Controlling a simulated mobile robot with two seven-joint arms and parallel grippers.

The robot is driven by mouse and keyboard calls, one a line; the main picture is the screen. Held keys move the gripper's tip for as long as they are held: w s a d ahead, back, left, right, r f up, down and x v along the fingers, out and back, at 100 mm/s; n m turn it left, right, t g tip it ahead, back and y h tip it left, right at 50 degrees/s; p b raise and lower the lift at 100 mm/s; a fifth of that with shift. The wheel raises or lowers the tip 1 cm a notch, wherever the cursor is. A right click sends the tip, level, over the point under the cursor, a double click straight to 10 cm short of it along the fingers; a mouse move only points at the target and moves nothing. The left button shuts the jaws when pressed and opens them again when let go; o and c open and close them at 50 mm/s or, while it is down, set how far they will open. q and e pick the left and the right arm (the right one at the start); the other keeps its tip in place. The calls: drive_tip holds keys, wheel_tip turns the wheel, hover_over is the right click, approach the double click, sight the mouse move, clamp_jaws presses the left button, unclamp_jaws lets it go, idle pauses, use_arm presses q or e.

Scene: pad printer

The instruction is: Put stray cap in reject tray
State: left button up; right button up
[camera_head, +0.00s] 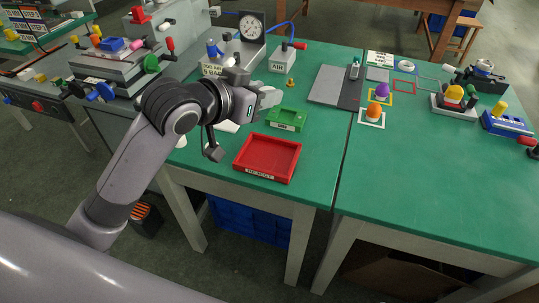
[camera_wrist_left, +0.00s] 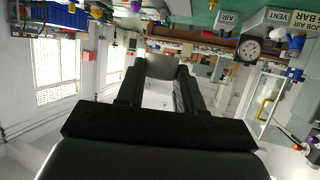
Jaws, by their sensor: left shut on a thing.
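The red reject tray (camera_head: 267,157), with a REJECT label on its front, lies empty on the green table near its front edge. My left gripper (camera_head: 270,97) is above the table, behind the tray and slightly left of the green tray in the head view. In the left wrist view its fingers (camera_wrist_left: 162,72) are shut on a pale grey piece (camera_wrist_left: 162,67), which looks like the stray cap. The fingers hide part of it, and in the head view it is hard to tell from the gripper. My right gripper is not in view.
A small green tray (camera_head: 287,119) stands just behind the reject tray. A grey AIR box (camera_head: 282,59), a dial gauge (camera_head: 251,27) and a small brass piece (camera_head: 290,82) stand farther back. A grey plate (camera_head: 330,85) lies to the right. The table right of the reject tray is clear.

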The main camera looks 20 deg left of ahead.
use_arm(q)
drive_tip(key=shift+w+a+r+m+g+h, duration=0.15)
drive_tip(key=shift+w+r+m+g+h, duration=0.15)
drive_tip(key=shift+w+r+m+h, duration=0.25)
drive_tip(key=shift+w+a+r+m+g+h, duration=0.15)
drive_tip(key=shift+w+r+m+g+h, duration=0.15)
drive_tip(key=shift+w+m+h, duration=0.25)
drive_tip(key=b, duration=0.2)
hover_over(264, 160)
wheel_tip(264, 160, down, 15)
drive_tip(key=shift+f, duration=0.15)
wheel_tip(264, 160, down, 5)
drive_tip(key=shift+r+b, duration=0.2)
drive_tip(key=shift+b, duration=0.45)
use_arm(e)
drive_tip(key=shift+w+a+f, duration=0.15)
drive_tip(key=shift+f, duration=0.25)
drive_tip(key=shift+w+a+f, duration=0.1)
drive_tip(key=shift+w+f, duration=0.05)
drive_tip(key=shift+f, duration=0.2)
use_arm(q)
drive_tip(key=shift+f, duration=0.1)
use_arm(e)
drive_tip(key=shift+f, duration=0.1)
use_arm(q)
drive_tip(key=o, duration=1)
